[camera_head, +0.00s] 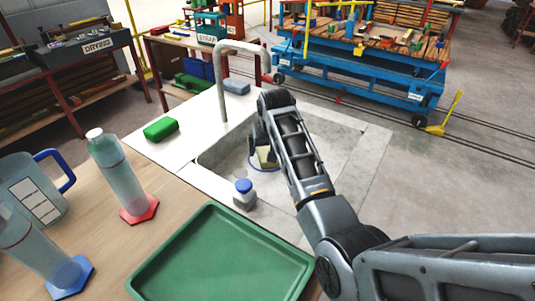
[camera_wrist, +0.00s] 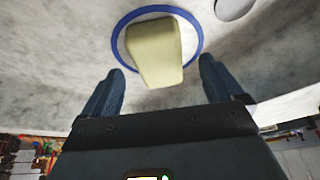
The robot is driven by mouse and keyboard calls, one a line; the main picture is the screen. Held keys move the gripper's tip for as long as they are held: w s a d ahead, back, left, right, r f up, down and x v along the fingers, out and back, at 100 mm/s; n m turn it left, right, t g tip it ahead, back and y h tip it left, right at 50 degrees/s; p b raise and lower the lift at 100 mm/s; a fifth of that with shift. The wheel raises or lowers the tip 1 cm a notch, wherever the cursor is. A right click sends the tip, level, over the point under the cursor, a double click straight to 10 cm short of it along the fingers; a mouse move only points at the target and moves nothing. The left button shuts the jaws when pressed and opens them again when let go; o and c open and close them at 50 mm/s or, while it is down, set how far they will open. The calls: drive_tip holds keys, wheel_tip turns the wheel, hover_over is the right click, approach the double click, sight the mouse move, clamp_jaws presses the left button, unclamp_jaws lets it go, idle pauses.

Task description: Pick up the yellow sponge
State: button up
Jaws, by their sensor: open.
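The yellow sponge (camera_head: 266,157) is a pale yellow block in the sink (camera_head: 222,153), partly hidden behind my gripper in the head view. In the wrist view the sponge (camera_wrist: 156,48) lies over a blue-rimmed round thing (camera_wrist: 120,42), which looks like a plate. My gripper (camera_wrist: 160,85) is open, with its two dark fingers spread wide. The sponge appears just beyond the fingertips and roughly centred between them, with nothing held. In the head view my gripper (camera_head: 259,150) reaches down into the sink beside the sponge. Whether it touches is hidden.
A curved faucet (camera_head: 222,85) stands at the sink's back left. A green block (camera_head: 161,129) and a grey-blue block (camera_head: 236,86) lie on the sink's surround. A green tray (camera_head: 225,262) and bottles (camera_head: 118,175) occupy the counter.

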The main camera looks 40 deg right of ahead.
drive_tip(key=shift+x, duration=1.9)
drive_tip(key=shift+d, duration=0.2)
drive_tip(key=c, duration=1.1)
drive_tip(key=shift+w+r, duration=0.1)
drive_tip(key=r, duration=0.4)
drive_tip(key=shift+d+r, duration=0.25)
drive_tip(key=s+d+r, duration=0.4)
drive_tip(key=s+d, duration=0.1)
drive_tip(key=s+d+r+b, duration=0.1)
drive_tip(key=s+d+r, duration=0.1)
drive_tip(key=s+d, duration=0.1)
drive_tip(key=shift+r, duration=0.25)
